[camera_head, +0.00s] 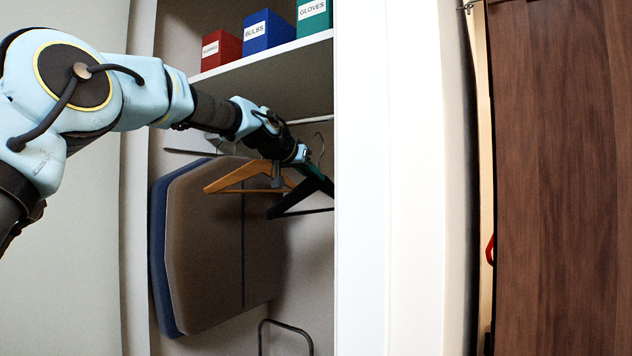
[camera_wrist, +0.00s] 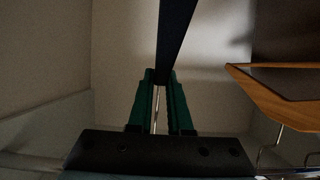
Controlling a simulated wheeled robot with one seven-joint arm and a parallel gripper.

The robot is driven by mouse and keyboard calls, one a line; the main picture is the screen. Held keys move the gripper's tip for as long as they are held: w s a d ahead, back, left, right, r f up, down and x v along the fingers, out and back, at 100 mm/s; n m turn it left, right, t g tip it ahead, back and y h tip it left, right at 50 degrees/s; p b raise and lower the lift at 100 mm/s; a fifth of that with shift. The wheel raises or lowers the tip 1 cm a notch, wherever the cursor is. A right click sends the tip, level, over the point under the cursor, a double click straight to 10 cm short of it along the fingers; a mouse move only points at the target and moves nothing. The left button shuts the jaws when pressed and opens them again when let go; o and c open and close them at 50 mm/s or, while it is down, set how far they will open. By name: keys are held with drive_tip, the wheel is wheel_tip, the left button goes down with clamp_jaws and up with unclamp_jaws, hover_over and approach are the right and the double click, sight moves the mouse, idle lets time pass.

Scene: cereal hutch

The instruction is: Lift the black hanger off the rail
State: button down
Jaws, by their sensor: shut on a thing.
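The black hanger (camera_head: 312,188) is in the closet in the head view, to the right of a wooden hanger. My gripper (camera_head: 303,157) is at its top, partly hidden by my wrist. In the wrist view the green fingers of my gripper (camera_wrist: 160,80) are closed on the dark bar of the black hanger (camera_wrist: 176,35), which runs up from between them. The hanger's thin metal hook (camera_head: 320,147) rises just right of my gripper. The pale rail (camera_head: 312,120) passes above it under the shelf. I cannot tell whether the hook touches the rail.
The wooden hanger (camera_head: 235,177) hangs close on the left; it also shows in the wrist view (camera_wrist: 272,98). A folded brown board (camera_head: 215,250) stands below. Labelled boxes (camera_head: 268,32) sit on the shelf (camera_head: 265,58) above. A white closet wall (camera_head: 362,200) bounds the right.

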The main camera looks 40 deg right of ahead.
drive_tip(key=shift+s+a+f+b, duration=0.1)
drive_tip(key=shift+s+a+b, duration=0.6)
drive_tip(key=shift+a+b, duration=2.1)
drive_tip(key=shift+s+a+r+b, duration=0.1)
drive_tip(key=shift+s+a+b, duration=0.65)
drive_tip(key=shift+a+b, duration=1.95)
drive_tip(key=shift+s+a+f+b, duration=0.1)
drive_tip(key=shift+s+a+b, duration=0.6)
drive_tip(key=shift+a+b, duration=2.1)
drive_tip(key=s+a+b, duration=0.3)
drive_tip(key=a+b, duration=0.6)
drive_tip(key=a, duration=0.2)
drive_tip(key=shift+a+b, duration=0.3)
drive_tip(key=shift+a, duration=0.05)
drive_tip(key=shift+s, duration=0.15)
